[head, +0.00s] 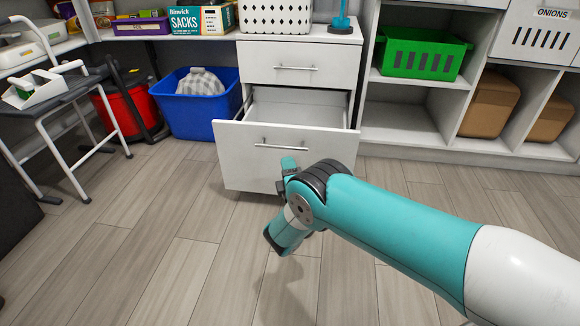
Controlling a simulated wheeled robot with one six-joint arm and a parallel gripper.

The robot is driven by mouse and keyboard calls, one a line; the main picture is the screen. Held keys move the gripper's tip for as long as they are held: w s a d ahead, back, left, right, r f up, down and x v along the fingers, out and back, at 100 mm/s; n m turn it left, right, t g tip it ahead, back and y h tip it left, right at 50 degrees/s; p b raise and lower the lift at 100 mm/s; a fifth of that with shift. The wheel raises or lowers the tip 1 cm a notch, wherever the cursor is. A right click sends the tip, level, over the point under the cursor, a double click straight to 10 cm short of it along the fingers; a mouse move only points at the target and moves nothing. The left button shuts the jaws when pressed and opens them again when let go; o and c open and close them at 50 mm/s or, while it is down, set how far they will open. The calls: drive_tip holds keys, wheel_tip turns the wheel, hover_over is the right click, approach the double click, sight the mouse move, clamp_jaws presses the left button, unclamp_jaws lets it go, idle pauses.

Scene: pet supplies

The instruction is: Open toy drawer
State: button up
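The lower drawer (247,165) of the white cabinet is pulled well out, and its visible inside (290,107) looks empty. Its grey bar handle (281,146) runs across the upper front. The upper drawer (297,65) is closed, with its own bar handle. My teal and white arm reaches in from the lower right. My gripper (286,172) is in front of the open drawer's face, just below the handle. It is partly hidden by my wrist, so I cannot tell whether its fingers are open or touching the handle.
A blue bin (190,118) with a checkered item stands left of the cabinet, beside a red bin (124,112). Shelves on the right hold a green basket (420,54) and brown boxes (490,104). A white-framed stand (70,125) is at the left. The wooden floor in front is clear.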

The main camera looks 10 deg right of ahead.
drive_tip(key=p+v, duration=0.3)
drive_tip(key=p, duration=0.4)
drive_tip(key=shift+s+r, duration=0.1)
idle(0.4)
